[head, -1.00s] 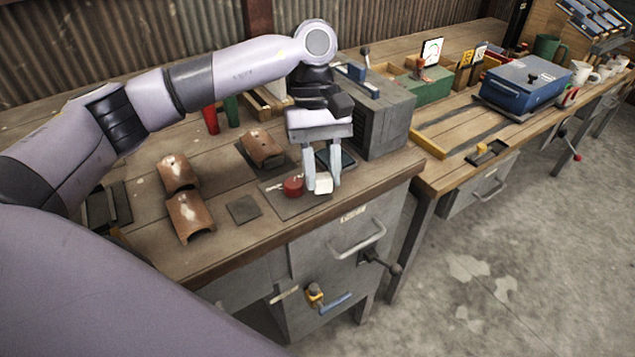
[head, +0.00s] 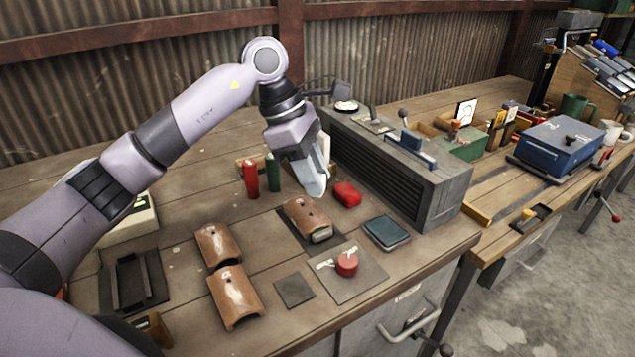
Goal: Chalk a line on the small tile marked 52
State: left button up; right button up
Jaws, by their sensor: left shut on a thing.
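Three curved brown tiles lie on the bench: one at the left (head: 218,245), one in front of it (head: 236,297), and one on a dark mat to the right (head: 303,215). Each has a small pale mark, too small to read. My left gripper (head: 314,184) is above the bench, behind the right tile and apart from it, tilted with its fingers down. It is shut on the white chalk block, which the fingers mostly hide. My right gripper is not in view.
Red (head: 252,180) and green (head: 273,172) cylinders, a red block (head: 347,194) and a grey louvred box (head: 405,185) stand nearby.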

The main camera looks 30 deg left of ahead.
pick_arm(q)
jog(key=shift+a, duration=0.2)
jog(key=b, duration=0.4)
send_over(316, 217)
jog(key=s, duration=0.1)
notch_tip(316, 217, down, 5)
jog(key=shift+f, duration=0.3)
jog(key=shift+s+f+b, duration=0.1)
jog(key=shift+f+b, duration=0.1)
jog(key=shift+b, duration=0.1)
dwell(0.4)
jog(key=shift+f+b, duration=0.3)
jog(key=shift+f, duration=0.15)
jog(key=shift+a, duration=0.15)
dwell(0.4)
jog(key=shift+w+a, duration=0.4)
jog(key=shift+a, duration=0.15)
